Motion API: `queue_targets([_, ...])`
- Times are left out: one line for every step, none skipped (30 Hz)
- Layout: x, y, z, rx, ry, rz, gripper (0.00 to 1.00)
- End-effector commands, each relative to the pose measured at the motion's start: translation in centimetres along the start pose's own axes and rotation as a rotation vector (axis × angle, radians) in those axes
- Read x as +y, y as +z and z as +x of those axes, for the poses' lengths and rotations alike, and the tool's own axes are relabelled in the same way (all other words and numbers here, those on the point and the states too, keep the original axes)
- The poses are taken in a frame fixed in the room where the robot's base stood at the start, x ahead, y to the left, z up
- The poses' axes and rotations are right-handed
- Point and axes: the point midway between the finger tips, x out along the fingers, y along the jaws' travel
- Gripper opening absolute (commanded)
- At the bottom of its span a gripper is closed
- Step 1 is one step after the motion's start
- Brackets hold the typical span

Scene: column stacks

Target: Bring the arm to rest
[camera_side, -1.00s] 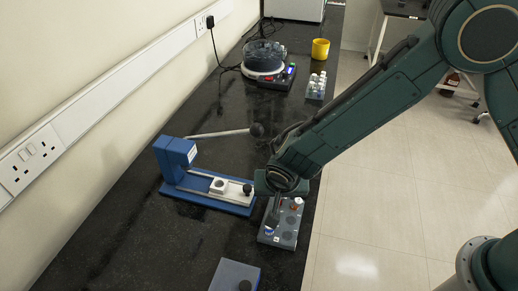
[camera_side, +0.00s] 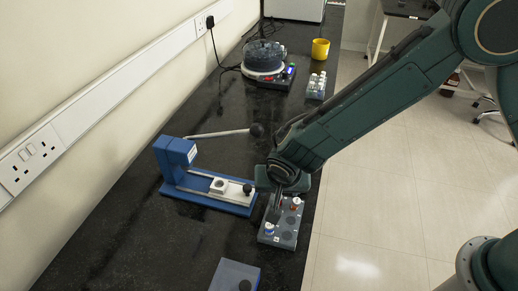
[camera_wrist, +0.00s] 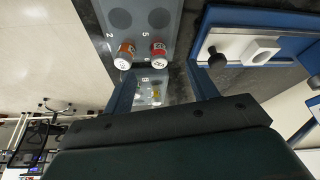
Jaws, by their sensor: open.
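My gripper (camera_side: 277,204) is open and empty, just above the grey rack (camera_side: 283,235) near the counter's front edge. An orange-topped column (camera_side: 296,202) stands at the rack's far right. In the wrist view, my gripper's two fingers (camera_wrist: 161,72) are spread apart over the rack (camera_wrist: 150,5). An orange column (camera_wrist: 125,55) and a red column (camera_wrist: 159,54) stand in it, and a smaller pale-topped one (camera_wrist: 155,95) shows between the fingers.
A blue device (camera_side: 230,205) with a sliding carriage stands just left of my gripper, and a grey-blue box (camera_side: 235,277) nearer. A round clear-topped device (camera_side: 265,62), a vial rack (camera_side: 316,86) and a yellow cup (camera_side: 320,49) stand farther back.

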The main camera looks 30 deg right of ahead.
Motion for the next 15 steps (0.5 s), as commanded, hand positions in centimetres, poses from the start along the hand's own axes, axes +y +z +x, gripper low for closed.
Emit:
queue_targets([0.0, -0.1, -0.2, 0.001, -0.002, 0.001, 0.58])
queue_targets([-0.1, -0.2, -0.4, 0.001, -0.002, 0.001, 0.58])
queue_targets([-0.1, -0.2, -0.5, 0.001, -0.002, 0.001, 0.58])
queue_targets([-0.1, -0.3, -0.6, 0.001, -0.002, 0.001, 0.58])
queue_targets([-0.1, -0.3, -0.8, 0.001, -0.003, 0.001, 0.58])
queue_targets([-0.1, -0.4, -0.9, 0.001, -0.003, 0.001, 0.58])
queue_targets([-0.1, -0.5, -1.0, 0.001, -0.003, 0.001, 0.58])
queue_targets([-0.1, -0.5, -1.1, 0.001, -0.003, 0.001, 0.58])
queue_targets([-0.1, -0.6, -1.3, 0.001, -0.003, 0.001, 0.58])
queue_targets([-0.1, -0.6, -1.4, 0.001, -0.003, 0.001, 0.58])
queue_targets([-0.1, -0.7, -1.6, 0.001, -0.003, 0.001, 0.58])
queue_targets([-0.1, -0.7, -1.7, 0.001, -0.003, 0.001, 0.58])
queue_targets([-0.1, -0.8, -1.8, 0.001, -0.004, 0.001, 0.58])
queue_targets([-0.1, -0.8, -1.9, 0.001, -0.004, 0.001, 0.58])
queue_targets([-0.1, -0.9, -2.1, 0.001, -0.004, 0.000, 0.58])
